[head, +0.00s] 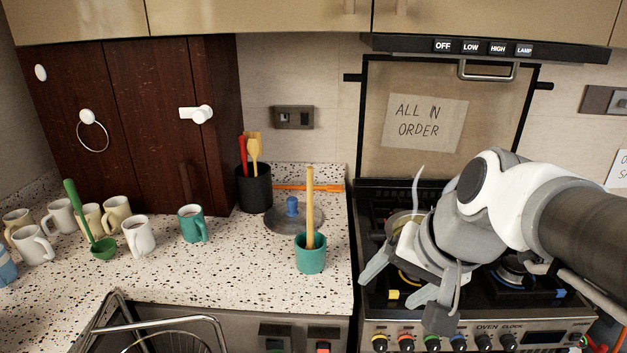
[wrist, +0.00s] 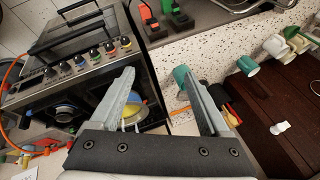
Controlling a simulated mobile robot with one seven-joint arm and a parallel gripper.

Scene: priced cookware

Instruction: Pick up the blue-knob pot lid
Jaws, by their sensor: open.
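The pot lid (head: 277,218) is grey with a blue knob (head: 292,205). It lies on the speckled counter, left of the stove, in the head view. A teal cup (head: 311,260) with a tall wooden stick (head: 310,205) stands in front of it and hides part of its right side. My gripper (head: 395,290) is over the stove's left part, to the right of the lid and apart from it. Its jaws are open and empty, as the wrist view (wrist: 158,76) also shows. I cannot make out the lid in the wrist view.
A black utensil holder (head: 254,188) stands behind the lid at left. A green mug (head: 192,223) and several pale mugs (head: 139,236) stand farther left. A pot (head: 402,222) sits on the stove beside my gripper. Counter between green mug and teal cup is clear.

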